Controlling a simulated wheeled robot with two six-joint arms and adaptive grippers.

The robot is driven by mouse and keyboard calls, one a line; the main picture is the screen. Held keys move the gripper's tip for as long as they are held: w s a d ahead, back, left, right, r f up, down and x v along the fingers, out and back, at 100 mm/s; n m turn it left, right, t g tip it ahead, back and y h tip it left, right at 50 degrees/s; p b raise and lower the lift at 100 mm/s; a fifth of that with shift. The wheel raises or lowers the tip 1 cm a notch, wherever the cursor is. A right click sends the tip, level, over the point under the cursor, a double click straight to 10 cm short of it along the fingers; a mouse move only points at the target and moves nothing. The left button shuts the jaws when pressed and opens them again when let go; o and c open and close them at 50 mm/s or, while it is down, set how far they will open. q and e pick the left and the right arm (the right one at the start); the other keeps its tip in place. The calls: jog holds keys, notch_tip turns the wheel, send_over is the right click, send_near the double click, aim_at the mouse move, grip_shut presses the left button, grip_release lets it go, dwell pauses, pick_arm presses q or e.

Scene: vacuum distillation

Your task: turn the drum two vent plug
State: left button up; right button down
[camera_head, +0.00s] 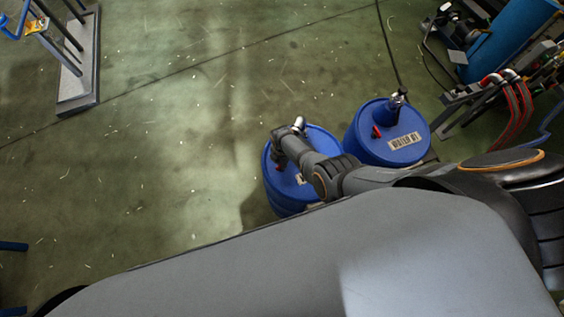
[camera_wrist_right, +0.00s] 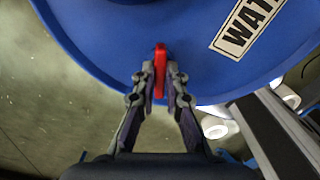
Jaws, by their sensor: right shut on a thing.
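Two blue drums stand side by side at the right of the head view. My right arm reaches over the nearer, left drum (camera_head: 270,175), and my right gripper (camera_head: 281,166) is at its top. In the right wrist view, my right gripper (camera_wrist_right: 160,75) is shut on a red vent plug (camera_wrist_right: 160,62) on the blue drum top (camera_wrist_right: 110,35). Part of a white label (camera_wrist_right: 245,25) shows beside it. The other drum (camera_head: 365,145) has its own red plug (camera_head: 377,132) and a label. The arm hides part of the left drum. My left gripper is not in view.
A metal fitting (camera_head: 398,97) rises from the right drum. Blue equipment with red hoses (camera_head: 515,105) stands at the upper right. A grey-based stand (camera_head: 78,75) is at the upper left. The green floor between is clear.

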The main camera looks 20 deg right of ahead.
jog(key=shift+n, duration=0.6)
jog(key=c, duration=1.4)
grip_release()
